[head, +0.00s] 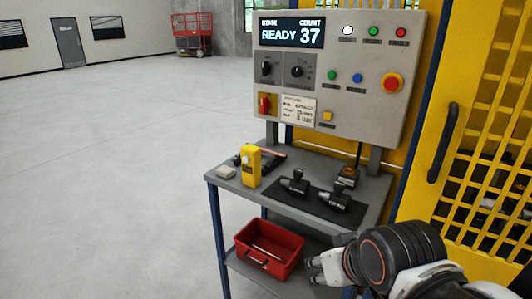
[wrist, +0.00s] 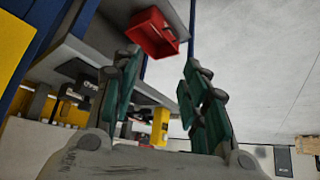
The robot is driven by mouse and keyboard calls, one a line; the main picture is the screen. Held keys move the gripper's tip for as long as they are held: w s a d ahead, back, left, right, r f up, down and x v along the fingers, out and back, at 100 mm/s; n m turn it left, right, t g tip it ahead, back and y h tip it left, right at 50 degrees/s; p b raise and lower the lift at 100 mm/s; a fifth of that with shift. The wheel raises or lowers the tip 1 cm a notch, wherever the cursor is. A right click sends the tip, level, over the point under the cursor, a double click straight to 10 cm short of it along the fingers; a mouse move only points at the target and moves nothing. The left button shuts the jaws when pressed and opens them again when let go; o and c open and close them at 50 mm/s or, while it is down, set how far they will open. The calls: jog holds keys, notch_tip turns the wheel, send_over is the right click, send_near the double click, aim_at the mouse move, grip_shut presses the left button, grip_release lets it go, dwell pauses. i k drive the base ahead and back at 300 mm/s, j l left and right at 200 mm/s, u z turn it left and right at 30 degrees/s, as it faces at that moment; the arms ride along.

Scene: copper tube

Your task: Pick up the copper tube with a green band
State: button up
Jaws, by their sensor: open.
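A thin copper-coloured tube (head: 266,252) lies inside the red bin (head: 248,264) on the lower shelf of the bench. I cannot make out a green band on it. My gripper (head: 313,269) is at the lower middle of the head view, just right of the red bin and apart from it. In the wrist view my gripper (wrist: 160,75) has its two green-padded fingers spread wide with nothing between them. The red bin also shows there (wrist: 162,43), beyond the fingertips; the tube cannot be seen in it.
The bench top (head: 222,183) holds a yellow device (head: 250,166), a dark mat with two black tools (head: 333,198), and small items behind. A control panel (head: 340,70) reading READY 37 stands above. A yellow mesh guard (head: 480,130) is at right. The floor at left is clear.

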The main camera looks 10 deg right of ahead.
aim_at(273, 153)
jog(key=i+j+z, duration=0.25)
jog(key=i+j, duration=0.35)
jog(key=i+j+z, duration=0.15)
jog(key=j, duration=0.15)
jog(key=i+l+u, duration=0.1)
jog(key=i, duration=0.1)
